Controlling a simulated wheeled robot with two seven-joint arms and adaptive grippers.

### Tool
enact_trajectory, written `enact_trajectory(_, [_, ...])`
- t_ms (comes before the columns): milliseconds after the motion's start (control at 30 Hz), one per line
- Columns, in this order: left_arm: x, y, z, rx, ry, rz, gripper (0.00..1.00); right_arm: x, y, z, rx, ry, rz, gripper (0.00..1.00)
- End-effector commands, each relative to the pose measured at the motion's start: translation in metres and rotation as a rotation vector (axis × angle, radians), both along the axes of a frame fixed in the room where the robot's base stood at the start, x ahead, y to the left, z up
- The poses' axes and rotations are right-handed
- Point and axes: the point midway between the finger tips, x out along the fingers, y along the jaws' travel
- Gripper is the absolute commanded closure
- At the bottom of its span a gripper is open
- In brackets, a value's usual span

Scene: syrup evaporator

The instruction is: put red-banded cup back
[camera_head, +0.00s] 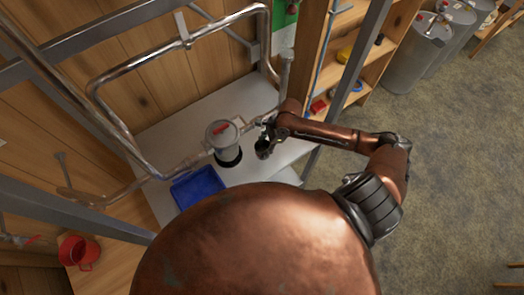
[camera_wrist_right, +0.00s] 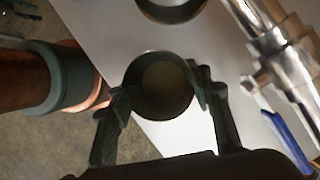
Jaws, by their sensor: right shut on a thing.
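My right gripper (camera_head: 265,144) is over the grey worktop, just right of a grey lidded vessel with a red mark. In the right wrist view, the right gripper (camera_wrist_right: 160,98) has one finger on each side of a dark, round, open-topped cup (camera_wrist_right: 160,86) and is shut on it. I look into its mouth; the inside is dark with a paler bottom. No red band shows on it. Whether it touches the worktop I cannot tell. My left gripper is not in view.
The lidded vessel (camera_head: 221,132) is joined to metal pipework (camera_head: 180,165), above a dark round opening (camera_head: 228,157). A blue tray (camera_head: 198,187) is in front. A red pot (camera_head: 75,250) is at lower left. A wooden shelf (camera_head: 345,75) and open floor lie right.

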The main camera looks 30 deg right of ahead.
Motion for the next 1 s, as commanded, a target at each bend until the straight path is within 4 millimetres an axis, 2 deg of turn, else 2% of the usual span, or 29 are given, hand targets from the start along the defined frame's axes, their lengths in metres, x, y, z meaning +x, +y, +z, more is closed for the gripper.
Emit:
enact_trajectory(67, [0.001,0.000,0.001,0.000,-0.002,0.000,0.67,0.005,0.006,-0.008,0.000,0.001,0.001,0.85])
enact_trajectory(200, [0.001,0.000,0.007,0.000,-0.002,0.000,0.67,0.003,0.003,-0.028,-0.001,0.002,-0.001,0.85])
enact_trajectory(300, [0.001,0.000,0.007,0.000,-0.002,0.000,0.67,0.003,0.003,-0.035,-0.002,0.001,0.000,0.85])
enact_trajectory(667, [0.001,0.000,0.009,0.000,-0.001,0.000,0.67,0.003,0.003,-0.038,-0.001,0.001,-0.001,0.85])
enact_trajectory(700, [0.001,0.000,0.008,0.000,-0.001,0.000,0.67,0.003,0.003,-0.038,-0.001,-0.001,0.000,0.52])
enact_trajectory(900, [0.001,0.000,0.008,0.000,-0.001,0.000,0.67,0.003,0.003,-0.038,-0.001,0.000,0.000,0.38])
enact_trajectory(1000, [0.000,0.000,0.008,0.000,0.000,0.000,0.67,0.003,0.003,-0.038,-0.001,0.000,0.000,0.36])
